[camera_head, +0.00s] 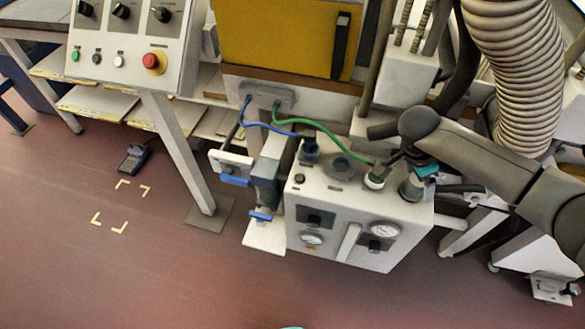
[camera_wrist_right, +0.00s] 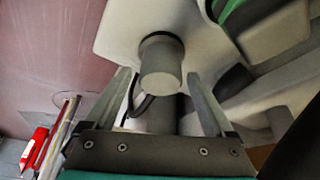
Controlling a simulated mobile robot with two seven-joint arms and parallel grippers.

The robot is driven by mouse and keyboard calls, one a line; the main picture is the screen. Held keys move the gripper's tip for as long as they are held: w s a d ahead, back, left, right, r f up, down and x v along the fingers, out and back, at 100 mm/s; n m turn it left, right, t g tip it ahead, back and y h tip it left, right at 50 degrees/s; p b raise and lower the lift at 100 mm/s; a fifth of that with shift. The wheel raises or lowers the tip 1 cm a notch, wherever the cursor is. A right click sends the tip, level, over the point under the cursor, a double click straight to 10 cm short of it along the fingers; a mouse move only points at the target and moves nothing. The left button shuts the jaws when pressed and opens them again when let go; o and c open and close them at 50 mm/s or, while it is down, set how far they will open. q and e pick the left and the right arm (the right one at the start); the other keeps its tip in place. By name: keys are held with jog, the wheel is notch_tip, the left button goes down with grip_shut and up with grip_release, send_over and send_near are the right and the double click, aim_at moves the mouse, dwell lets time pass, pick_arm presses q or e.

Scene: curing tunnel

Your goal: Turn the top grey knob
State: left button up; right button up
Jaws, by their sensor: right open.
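A grey cylindrical knob (camera_wrist_right: 160,68) stands out from a white surface in the right wrist view. In the head view the white control box (camera_head: 345,220) carries what seems to be this knob (camera_head: 411,188) at the right of its top, beside the green hose's fitting (camera_head: 375,180). My right gripper (camera_wrist_right: 160,78) is open, with one finger on each side of the knob. I see no clear contact between fingers and knob. In the head view my right gripper (camera_head: 404,166) is small and partly merges with the fittings. My left gripper is not in view.
Blue (camera_head: 268,127) and green (camera_head: 325,128) hoses run to the box top. Gauges (camera_head: 384,229) and dark square controls sit on its front. A ribbed duct (camera_head: 520,70) hangs at upper right. A button panel (camera_head: 130,45) stands upper left.

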jog(key=n+t, duration=0.1)
jog(key=n, duration=0.3)
jog(key=shift+y+p, duration=0.4)
jog(key=p+v, duration=0.2)
jog(key=v, duration=1.3)
jog(key=s+a+m+y, duration=0.2)
jog(key=a+y, duration=0.4)
jog(key=a, duration=0.6)
jog(key=s+a+m+g+y, duration=0.1)
jog(key=s+a+y, duration=0.4)
jog(key=a, duration=0.7)
jog(key=shift+r+m+g+y+b, duration=0.15)
jog(key=shift+m+g+y+b, duration=0.3)
jog(key=shift+y, duration=0.65)
jog(key=shift+a, duration=0.15)
